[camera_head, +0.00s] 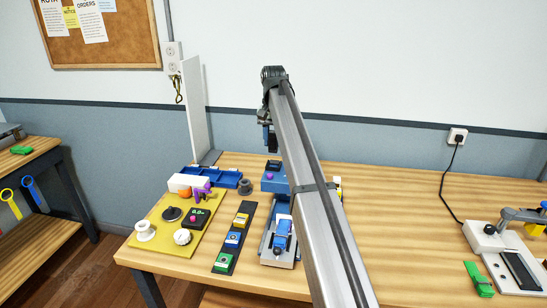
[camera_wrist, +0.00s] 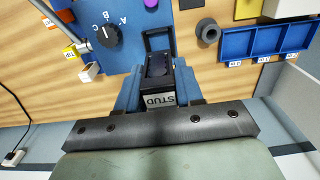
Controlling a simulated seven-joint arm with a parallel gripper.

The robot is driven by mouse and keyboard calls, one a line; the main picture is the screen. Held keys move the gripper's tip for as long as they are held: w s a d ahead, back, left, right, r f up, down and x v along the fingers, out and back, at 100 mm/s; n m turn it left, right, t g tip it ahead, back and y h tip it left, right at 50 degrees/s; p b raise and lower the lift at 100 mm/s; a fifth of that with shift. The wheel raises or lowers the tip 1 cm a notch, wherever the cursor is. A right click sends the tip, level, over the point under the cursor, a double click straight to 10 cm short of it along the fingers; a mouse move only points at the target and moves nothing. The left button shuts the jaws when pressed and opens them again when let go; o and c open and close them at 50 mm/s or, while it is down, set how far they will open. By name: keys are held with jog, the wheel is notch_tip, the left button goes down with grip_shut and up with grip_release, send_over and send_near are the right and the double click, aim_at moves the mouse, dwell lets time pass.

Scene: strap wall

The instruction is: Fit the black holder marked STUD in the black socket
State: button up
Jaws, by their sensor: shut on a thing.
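My gripper (camera_wrist: 157,90) is shut on the black holder (camera_wrist: 158,101), whose pale label reads STUD. Its blue fingers grip the holder from both sides. In the head view my gripper (camera_head: 269,134) hangs above the table, with the dark holder (camera_head: 272,147) below it. A black open frame, apparently the socket (camera_wrist: 157,33), shows just beyond the holder in the wrist view, at the blue unit's side. In the head view the socket (camera_head: 273,164) seems to be the black piece under the holder. The holder looks raised above it; contact cannot be told.
The blue unit (camera_wrist: 88,45) has a black A-B-C dial. A grey ring (camera_head: 245,186) and a blue tray (camera_head: 223,177) stand to its left in the head view. A yellow board (camera_head: 157,243) and black strip (camera_head: 225,264) lie nearer. The table's right middle is clear.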

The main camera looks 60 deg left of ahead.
jog(key=shift+f, duration=3.05)
jog(key=shift+f, duration=0.1)
jog(key=o, duration=1.1)
notch_tip(320, 180, up, 12)
jog(key=shift+r, duration=0.1)
